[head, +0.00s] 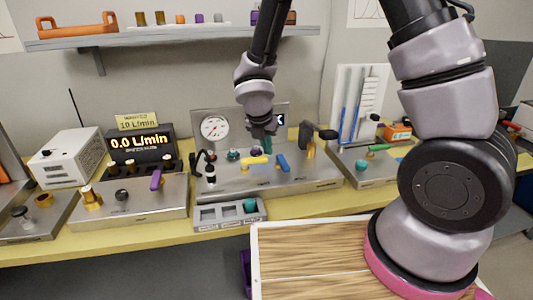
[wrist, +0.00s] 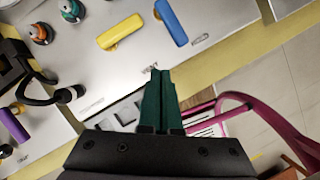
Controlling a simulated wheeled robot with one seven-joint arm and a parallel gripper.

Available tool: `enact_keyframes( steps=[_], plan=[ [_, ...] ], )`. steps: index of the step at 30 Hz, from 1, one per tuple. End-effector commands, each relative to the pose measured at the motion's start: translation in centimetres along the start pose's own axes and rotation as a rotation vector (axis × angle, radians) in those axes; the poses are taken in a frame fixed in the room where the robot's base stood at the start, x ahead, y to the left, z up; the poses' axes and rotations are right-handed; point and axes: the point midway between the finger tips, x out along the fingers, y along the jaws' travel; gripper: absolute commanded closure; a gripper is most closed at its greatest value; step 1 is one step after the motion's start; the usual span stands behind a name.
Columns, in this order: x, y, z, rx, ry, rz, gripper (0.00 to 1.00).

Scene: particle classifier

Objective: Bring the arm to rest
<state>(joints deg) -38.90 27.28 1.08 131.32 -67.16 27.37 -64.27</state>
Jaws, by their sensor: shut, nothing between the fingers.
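My arm reaches from the right over the bench in the head view. My gripper (head: 268,145) points down above the front of the middle metal panel (head: 222,187). In the wrist view my gripper (wrist: 156,75) has its green fingers together, with nothing between them. The panel also fills the upper left of the wrist view (wrist: 90,67). A yellow lever (wrist: 121,32) and a blue lever (wrist: 170,22) on it lie beyond the fingertips. I cannot tell how far the fingertips are above the panel.
A grey tray (head: 205,227) with a teal piece (head: 250,206) sits at the yellow bench's front edge. A black hooked tube (head: 199,160) and a gauge (head: 214,127) stand left of my gripper. A shelf (head: 180,37) hangs above. A wooden top (head: 310,262) is in front.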

Motion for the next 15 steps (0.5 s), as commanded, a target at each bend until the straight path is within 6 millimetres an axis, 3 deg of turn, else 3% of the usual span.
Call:
enact_keyframes(
  steps=[10,15],
  plan=[
    [-0.2,-0.1,0.2,0.011,-0.001,0.000,1.00],
    [-2.9,-1.7,3.2,0.248,-0.016,0.007,1.00]
  ],
)
